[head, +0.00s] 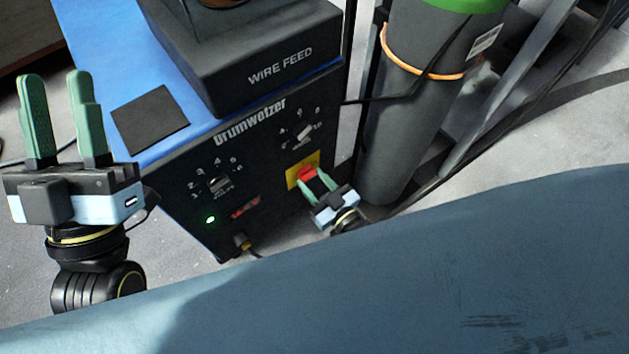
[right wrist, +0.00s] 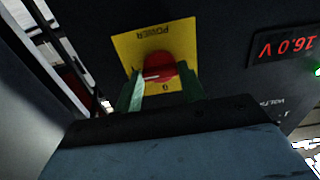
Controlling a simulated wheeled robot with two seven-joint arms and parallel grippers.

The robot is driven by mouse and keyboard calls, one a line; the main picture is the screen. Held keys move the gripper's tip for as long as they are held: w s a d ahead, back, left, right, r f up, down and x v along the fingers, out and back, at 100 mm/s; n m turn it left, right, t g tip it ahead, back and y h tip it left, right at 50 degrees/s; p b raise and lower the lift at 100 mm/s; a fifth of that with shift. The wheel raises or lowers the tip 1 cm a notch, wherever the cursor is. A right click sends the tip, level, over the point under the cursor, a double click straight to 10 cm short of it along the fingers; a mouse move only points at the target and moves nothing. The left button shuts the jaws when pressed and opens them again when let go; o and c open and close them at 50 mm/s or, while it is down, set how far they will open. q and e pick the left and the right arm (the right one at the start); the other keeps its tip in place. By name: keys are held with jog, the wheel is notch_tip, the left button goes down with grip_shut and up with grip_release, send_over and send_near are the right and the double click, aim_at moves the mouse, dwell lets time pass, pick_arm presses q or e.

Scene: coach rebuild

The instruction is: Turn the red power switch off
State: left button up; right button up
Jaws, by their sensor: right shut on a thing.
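The red power switch (head: 307,173) sits on a yellow plate (head: 293,180) on the front of the dark welding machine (head: 185,170). In the right wrist view the red knob (right wrist: 157,68) shows on the yellow plate (right wrist: 127,47), marked POWER, with a pale line pointing to the left and a 0 below the knob. My right gripper (head: 316,183) is at the switch, its green fingers shut on the red knob from both sides. My left gripper (head: 57,90) is raised at the far left, fingers apart, empty and away from the machine.
A green-topped grey gas cylinder (head: 405,130) stands close to the right of the machine. A wire feed unit (head: 260,60) sits on top. A large blue-grey surface (head: 400,280) fills the foreground.

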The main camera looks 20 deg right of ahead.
jog(key=n, duration=0.2)
jog(key=shift+n+p, duration=0.3)
jog(key=shift+n, duration=0.1)
jog(key=n, duration=0.2)
jog(key=shift+n, duration=0.4)
pick_arm(q)
jog(key=shift+w+f, duration=0.1)
pick_arm(e)
jog(key=shift+n, duration=6)
jog(key=o, duration=1)
jog(key=shift+c, duration=0.2)
